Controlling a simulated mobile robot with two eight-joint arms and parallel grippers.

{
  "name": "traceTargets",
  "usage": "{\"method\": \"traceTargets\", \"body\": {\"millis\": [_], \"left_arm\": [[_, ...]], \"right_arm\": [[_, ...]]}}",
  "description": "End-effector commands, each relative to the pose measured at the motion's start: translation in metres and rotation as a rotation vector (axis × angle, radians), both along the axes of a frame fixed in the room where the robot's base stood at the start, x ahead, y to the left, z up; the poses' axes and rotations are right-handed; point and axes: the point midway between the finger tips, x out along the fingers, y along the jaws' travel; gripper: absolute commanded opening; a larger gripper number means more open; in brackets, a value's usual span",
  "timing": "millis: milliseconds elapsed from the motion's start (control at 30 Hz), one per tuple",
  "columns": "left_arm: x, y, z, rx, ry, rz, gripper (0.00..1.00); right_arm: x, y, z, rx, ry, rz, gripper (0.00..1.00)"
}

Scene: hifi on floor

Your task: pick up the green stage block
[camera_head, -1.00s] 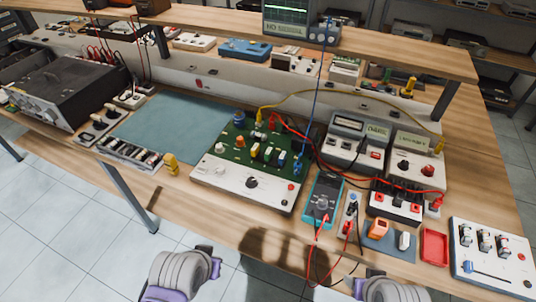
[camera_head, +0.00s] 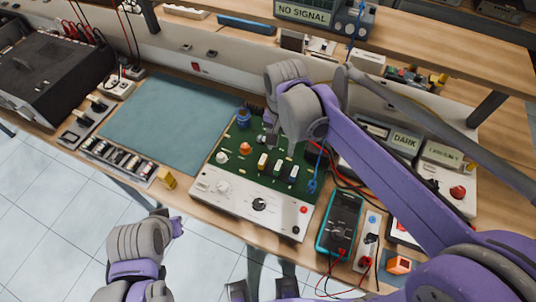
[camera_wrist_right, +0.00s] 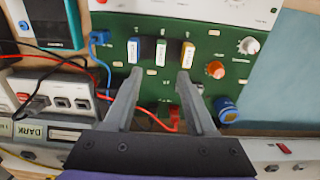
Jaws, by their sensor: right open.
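The green stage block (camera_wrist_right: 161,52) stands on the green circuit board (camera_wrist_right: 210,95), between the blue-topped block (camera_wrist_right: 134,50) and the yellow-topped block (camera_wrist_right: 187,54). In the head view the green block (camera_head: 276,167) is the middle one of the row. My right gripper (camera_wrist_right: 159,78) is open and empty, its two fingers pointing at the row with the green block between their lines. In the head view my right gripper (camera_head: 271,130) is over the back of the board, partly hidden by its own wrist.
An orange knob (camera_head: 245,148) and a blue cylinder (camera_head: 243,118) stand near the blocks. Red and blue leads (camera_wrist_right: 103,38) run close by. A teal multimeter (camera_head: 339,222) is right of the board. The blue-green mat (camera_head: 165,120) at left is clear.

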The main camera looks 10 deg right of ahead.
Motion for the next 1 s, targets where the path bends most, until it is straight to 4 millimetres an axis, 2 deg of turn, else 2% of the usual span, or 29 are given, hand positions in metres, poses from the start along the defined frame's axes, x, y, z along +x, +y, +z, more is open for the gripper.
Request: {"method": "traceTargets", "body": {"millis": [200,467,700,800,1000], "left_arm": [[-0.002,0.0,-0.006,0.0,0.004,0.0,0.0],[-0.002,0.0,-0.006,0.0,0.004,0.0,0.0],[-0.003,0.0,-0.007,0.0,0.005,0.0,0.0],[-0.003,0.0,-0.008,0.0,0.005,0.0,0.0],[-0.003,0.0,-0.008,0.0,0.005,0.0,0.0]], "right_arm": [[0.0,0.0,-0.037,0.001,0.001,0.0,0.56],[0.001,0.001,-0.058,0.0,0.0,0.002,0.56],[0.004,0.003,-0.094,0.001,-0.001,0.002,0.56],[0.004,0.003,-0.101,0.001,-0.001,0.002,0.56],[0.004,0.003,-0.103,0.0,-0.001,0.002,0.56]]}}
